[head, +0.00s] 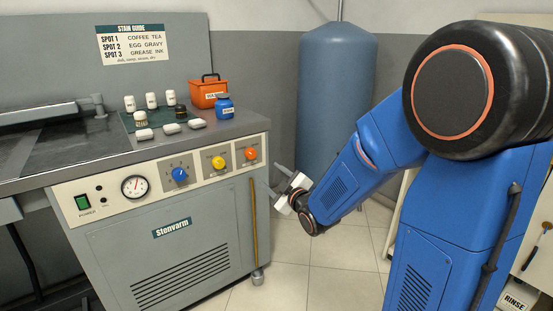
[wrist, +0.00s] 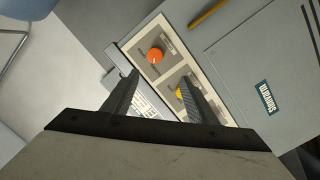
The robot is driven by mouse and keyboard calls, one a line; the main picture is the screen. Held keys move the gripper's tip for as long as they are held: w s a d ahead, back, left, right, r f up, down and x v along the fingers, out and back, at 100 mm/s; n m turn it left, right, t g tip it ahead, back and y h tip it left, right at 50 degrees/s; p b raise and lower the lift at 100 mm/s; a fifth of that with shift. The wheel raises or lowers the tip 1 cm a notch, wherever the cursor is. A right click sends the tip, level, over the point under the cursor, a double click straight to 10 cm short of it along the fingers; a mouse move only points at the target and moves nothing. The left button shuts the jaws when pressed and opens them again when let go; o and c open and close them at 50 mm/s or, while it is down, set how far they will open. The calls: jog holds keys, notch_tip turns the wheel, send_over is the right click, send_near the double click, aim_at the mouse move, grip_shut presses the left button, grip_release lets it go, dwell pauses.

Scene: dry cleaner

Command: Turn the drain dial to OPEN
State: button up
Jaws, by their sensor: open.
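The front panel (head: 150,187) of the grey machine carries a blue dial (head: 180,175), a yellow dial (head: 218,163) and an orange dial (head: 251,154). The dial labels are too small to read, so I cannot tell which is the drain dial. My gripper (head: 276,181) is open and empty, right of the panel and apart from it. In the wrist view, the orange dial (wrist: 156,55) shows beyond the fingertips of my gripper (wrist: 159,77). The yellow dial (wrist: 181,92) is partly hidden behind the right finger.
A pressure gauge (head: 134,187) and green power switch (head: 83,202) are on the panel's left. Bottles, an orange toolbox (head: 208,91) and a blue jar (head: 224,107) stand on top. A yellow rod (head: 254,229) hangs below the dials. A blue tank (head: 334,100) stands behind my gripper.

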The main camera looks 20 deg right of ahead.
jog(key=d, duration=0.1)
send_near(252, 155)
jog(key=shift+t, duration=0.3)
jog(key=w, duration=0.2)
jog(key=w+a, duration=0.1)
jog(key=w, duration=0.4)
jog(key=shift+w+a+f, duration=0.25)
jog(key=shift+w+a, duration=0.05)
jog(key=shift+w, duration=0.05)
jog(key=shift+c, duration=0.4)
jog(key=c, duration=1)
